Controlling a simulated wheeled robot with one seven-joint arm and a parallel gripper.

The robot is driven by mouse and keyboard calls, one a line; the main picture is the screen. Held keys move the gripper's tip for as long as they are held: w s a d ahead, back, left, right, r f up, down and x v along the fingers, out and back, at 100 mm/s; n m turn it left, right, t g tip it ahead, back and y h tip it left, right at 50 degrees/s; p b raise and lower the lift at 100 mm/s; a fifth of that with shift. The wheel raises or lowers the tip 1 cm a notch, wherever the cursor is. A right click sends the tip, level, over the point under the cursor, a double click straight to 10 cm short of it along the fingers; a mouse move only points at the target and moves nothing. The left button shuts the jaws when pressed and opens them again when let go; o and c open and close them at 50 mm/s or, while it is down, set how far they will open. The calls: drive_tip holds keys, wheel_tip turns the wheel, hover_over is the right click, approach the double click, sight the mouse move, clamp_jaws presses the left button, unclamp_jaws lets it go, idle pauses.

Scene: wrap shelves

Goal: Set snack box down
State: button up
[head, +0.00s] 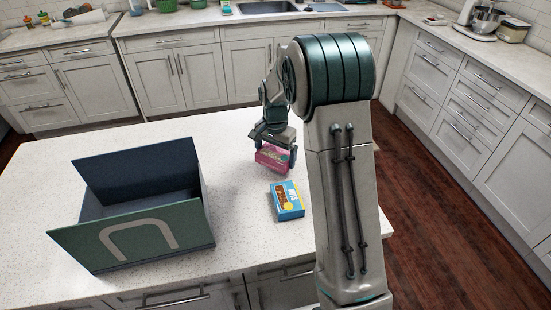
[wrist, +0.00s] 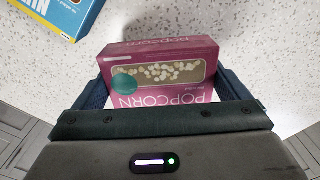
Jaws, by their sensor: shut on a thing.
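The snack box is a magenta popcorn box (head: 273,157) at the right part of the white speckled island top. In the wrist view the popcorn box (wrist: 160,70) sits between both fingers, with its printed popcorn picture showing. My gripper (head: 274,150) is shut on it from above. The box is at or just above the island top; I cannot tell whether it touches.
A blue and yellow box (head: 287,201) lies on the island (head: 240,240), nearer than the popcorn box. A large open dark green box (head: 140,240) stands at the left. Free countertop lies between them. Cabinets and counters line the back and right.

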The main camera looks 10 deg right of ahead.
sight(275, 153)
drive_tip(key=shift+f, duration=1.35)
drive_tip(key=shift+f, duration=0.25)
drive_tip(key=o, duration=0.6)
drive_tip(key=shift+r, duration=0.1)
drive_tip(key=shift+o, duration=0.2)
wheel_tip(275, 153, up, 12)
drive_tip(key=shift+r+b, duration=0.1)
drive_tip(key=shift+b, duration=0.35)
drive_tip(key=s+r+n+t, duration=0.1)
drive_tip(key=s+n, duration=0.3)
drive_tip(key=s, duration=1)
drive_tip(key=s+r+n+t, duration=0.2)
drive_tip(key=s+n, duration=0.3)
drive_tip(key=s, duration=0.9)
drive_tip(key=shift+s+a+r, duration=0.35)
drive_tip(key=shift+s+r, duration=0.05)
drive_tip(key=shift+r, duration=0.1)
